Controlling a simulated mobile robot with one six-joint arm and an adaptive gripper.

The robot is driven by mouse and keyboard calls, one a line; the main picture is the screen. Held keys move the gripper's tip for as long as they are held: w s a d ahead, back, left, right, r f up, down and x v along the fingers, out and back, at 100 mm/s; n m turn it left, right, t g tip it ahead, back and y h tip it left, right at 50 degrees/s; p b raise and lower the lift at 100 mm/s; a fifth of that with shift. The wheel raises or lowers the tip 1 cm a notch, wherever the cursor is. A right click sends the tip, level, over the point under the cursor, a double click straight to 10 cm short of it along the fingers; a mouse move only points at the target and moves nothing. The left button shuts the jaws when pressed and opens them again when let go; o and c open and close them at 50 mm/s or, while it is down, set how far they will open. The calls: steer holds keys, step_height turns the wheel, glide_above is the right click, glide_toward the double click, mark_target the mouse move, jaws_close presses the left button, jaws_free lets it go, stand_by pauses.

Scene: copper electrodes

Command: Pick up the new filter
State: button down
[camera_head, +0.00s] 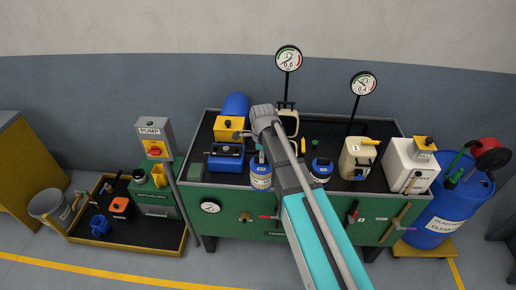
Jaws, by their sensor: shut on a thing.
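Two blue-and-white canisters with printed labels show in the head view; I cannot read which one is the new filter. The left canister (261,178), which I take as the filter, is upright at the front of the green bench. My arm comes from the lower right, and my gripper (259,155) points down at the top of this canister, shut on it. The fingertips are small and partly hidden by my wrist. Whether the canister's base touches the bench is unclear. The right canister (321,175) stands on the bench, right of my arm.
The bench (210,190) also bears a blue toolbox (226,158), a cream jug (356,160) and a white container (408,165). Two gauges on poles rise behind. A pump switch post (155,140) stands left, a blue drum (440,215) right.

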steer(key=shift+s+d+r+p, duration=0.15)
steer(key=shift+s+d+r, duration=0.1)
steer(key=shift+s, duration=0.3)
steer(key=shift+s+d+r+p, duration=0.15)
steer(key=shift+s+r, duration=0.1)
steer(key=shift+s, duration=0.25)
steer(key=c, duration=1.2)
jaws_free()
steer(key=shift+c, duration=0.2)
jaws_close()
steer(key=shift+f, duration=0.1)
